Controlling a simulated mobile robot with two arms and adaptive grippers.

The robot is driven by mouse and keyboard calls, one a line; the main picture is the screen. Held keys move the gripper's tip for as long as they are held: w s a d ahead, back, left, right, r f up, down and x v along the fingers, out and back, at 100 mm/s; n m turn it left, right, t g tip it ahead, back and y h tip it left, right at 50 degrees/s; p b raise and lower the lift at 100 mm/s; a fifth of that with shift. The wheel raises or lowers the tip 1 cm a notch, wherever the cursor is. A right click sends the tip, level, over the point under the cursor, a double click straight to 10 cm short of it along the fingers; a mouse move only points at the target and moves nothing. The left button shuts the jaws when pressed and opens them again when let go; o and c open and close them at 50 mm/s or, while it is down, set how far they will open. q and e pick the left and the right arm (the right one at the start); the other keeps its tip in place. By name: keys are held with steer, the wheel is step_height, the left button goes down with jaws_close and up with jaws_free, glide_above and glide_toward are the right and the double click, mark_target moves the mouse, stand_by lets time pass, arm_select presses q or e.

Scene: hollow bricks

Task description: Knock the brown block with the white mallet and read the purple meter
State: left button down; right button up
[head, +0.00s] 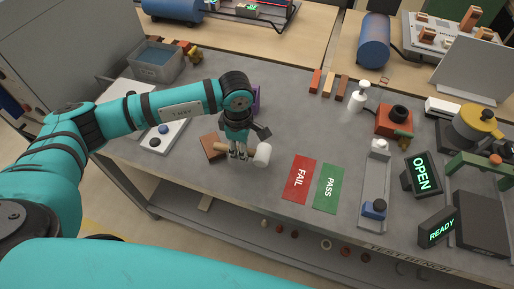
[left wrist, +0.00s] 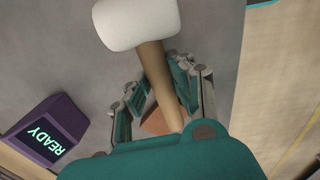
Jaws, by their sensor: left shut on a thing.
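My left gripper (head: 238,153) is shut on the wooden handle of the white mallet (head: 262,155). The mallet's white head points right in the head view; it also shows large in the left wrist view (left wrist: 137,22). The brown block (head: 210,147) lies on the bench just left of the gripper; in the left wrist view part of it (left wrist: 154,122) shows below the handle, between the fingers. The purple meter (head: 257,97) is mostly hidden behind my left arm in the head view. In the left wrist view the meter (left wrist: 45,135) reads READY. My right gripper is not in view.
A red FAIL card (head: 299,180) and green PASS card (head: 329,188) lie right of the mallet. Several small bricks (head: 328,84) stand at the back. Dark displays reading OPEN (head: 421,174) and READY (head: 440,231) are at the right. A grey bin (head: 157,62) stands back left.

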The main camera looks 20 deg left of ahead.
arm_select(q)
steer(key=s+a+b, duration=0.1)
steer(key=s+a, duration=0.3)
steer(key=s+a+b, duration=0.1)
steer(key=s+a, duration=0.1)
steer(key=shift+s+a+r+b, duration=0.35)
steer(key=shift+s+a+r, duration=0.1)
steer(key=shift+s+a, duration=0.1)
steer(key=shift+s, duration=0.1)
steer(key=shift+s+a+r, duration=0.15)
steer(key=shift+a+r, duration=0.05)
steer(key=shift+r, duration=0.35)
step_height(320, 180, up, 6)
steer(key=p, duration=0.3)
